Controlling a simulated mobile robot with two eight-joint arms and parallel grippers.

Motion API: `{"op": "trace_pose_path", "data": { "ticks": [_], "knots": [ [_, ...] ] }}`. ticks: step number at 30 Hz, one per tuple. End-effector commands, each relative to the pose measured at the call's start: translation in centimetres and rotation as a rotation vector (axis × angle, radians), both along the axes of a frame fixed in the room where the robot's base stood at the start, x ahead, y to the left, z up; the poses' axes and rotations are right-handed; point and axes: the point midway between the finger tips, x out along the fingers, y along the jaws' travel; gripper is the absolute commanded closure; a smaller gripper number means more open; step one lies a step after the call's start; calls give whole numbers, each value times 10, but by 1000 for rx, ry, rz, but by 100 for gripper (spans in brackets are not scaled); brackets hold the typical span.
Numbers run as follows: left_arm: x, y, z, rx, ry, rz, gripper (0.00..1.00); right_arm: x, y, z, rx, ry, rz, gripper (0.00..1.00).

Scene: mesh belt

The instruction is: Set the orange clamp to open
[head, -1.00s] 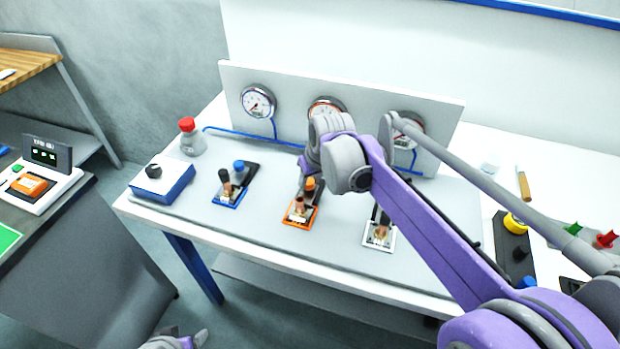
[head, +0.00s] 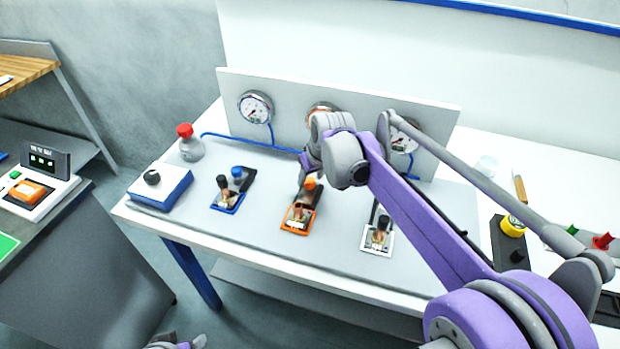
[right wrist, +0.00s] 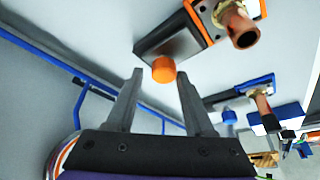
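The orange clamp (head: 298,219) sits on the grey board in the head view, between a blue and a white clamp. Its dark lever extends back toward the gauge panel and ends in an orange knob (head: 310,184). A copper-coloured piece stands at its front. My right gripper (head: 307,172) is at the knob end, coming from behind. In the right wrist view it is open, and the orange knob (right wrist: 164,70) shows between and just beyond its fingertips, with no clear contact. My left gripper (head: 186,342) barely shows at the bottom edge; its fingers are unclear.
The blue clamp (head: 228,200) is to the left and the white clamp (head: 378,238) to the right. The gauge panel (head: 440,120) stands close behind my right gripper. A white-and-blue box (head: 160,188) and a red-capped flask (head: 190,146) are at the left. The board's front is clear.

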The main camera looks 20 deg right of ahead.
Motion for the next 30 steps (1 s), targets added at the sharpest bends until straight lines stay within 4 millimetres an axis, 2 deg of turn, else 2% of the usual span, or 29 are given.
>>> {"op": "trace_pose_path", "data": {
  "ticks": [2,10,14,24,30],
  "knots": [
    [0,0,0,0,0,0,35,0,0,0,1,1,0,33],
    [0,0,0,0,0,0,35,-1,1,0,2,3,1,33],
    [0,0,1,0,0,0,35,-5,0,7,2,3,1,33],
    [2,0,5,0,-3,0,35,-29,-5,68,2,2,0,33],
    [2,0,7,0,-4,0,35,-39,-7,93,1,2,1,33]
  ]
}}
